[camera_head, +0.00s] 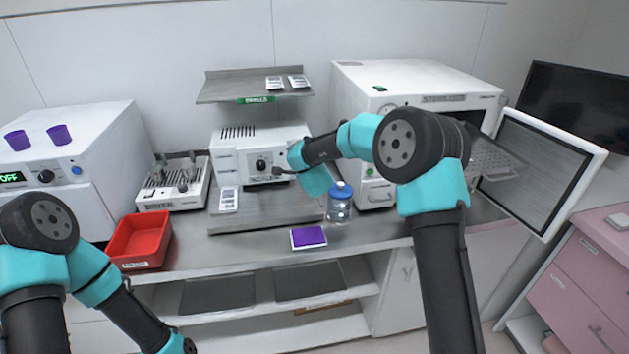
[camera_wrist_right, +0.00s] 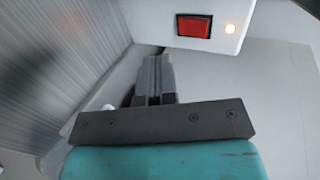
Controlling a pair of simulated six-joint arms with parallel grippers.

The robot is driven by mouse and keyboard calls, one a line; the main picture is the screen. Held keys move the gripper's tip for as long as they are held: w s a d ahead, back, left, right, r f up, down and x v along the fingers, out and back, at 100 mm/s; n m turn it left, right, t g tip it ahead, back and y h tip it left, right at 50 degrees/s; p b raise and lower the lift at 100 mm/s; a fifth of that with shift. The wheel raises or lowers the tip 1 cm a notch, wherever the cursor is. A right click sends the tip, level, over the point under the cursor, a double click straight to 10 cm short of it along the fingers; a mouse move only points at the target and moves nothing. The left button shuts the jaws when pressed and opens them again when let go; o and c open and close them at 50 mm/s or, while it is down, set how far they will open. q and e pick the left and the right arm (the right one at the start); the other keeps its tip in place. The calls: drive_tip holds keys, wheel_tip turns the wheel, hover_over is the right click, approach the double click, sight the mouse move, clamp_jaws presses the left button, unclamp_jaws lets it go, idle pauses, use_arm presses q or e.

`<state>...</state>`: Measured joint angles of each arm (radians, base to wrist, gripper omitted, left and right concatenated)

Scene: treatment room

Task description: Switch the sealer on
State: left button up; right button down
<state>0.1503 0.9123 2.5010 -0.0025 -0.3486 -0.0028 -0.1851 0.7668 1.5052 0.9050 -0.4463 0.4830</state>
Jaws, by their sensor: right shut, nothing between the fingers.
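The sealer (camera_head: 226,160), a white box with a dark knob on its front, stands at the back middle of the counter. In the right wrist view a red rocker switch (camera_wrist_right: 194,26) sits on a white housing, with a small warm-lit lamp (camera_wrist_right: 231,28) beside it. My right gripper (camera_head: 278,170) is at the sealer's front right side, shut and empty. In the right wrist view its closed fingers (camera_wrist_right: 154,72) are just below and left of the switch, apart from it in the picture. My left arm points down at lower left; its gripper is out of view.
A dryer (camera_head: 158,203) and red tray (camera_head: 119,263) stand left of the sealer. A lidded jar (camera_head: 339,210) and purple-topped pad (camera_head: 307,237) lie to its right and front. A steriliser (camera_head: 414,75) with its door open stands at right. A shelf (camera_head: 232,88) hangs above.

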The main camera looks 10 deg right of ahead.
drive_tip(key=s+r, duration=0.1)
drive_tip(key=s, duration=0.6)
drive_tip(key=shift+s+a, duration=0.15)
drive_tip(key=shift+s, duration=0.2)
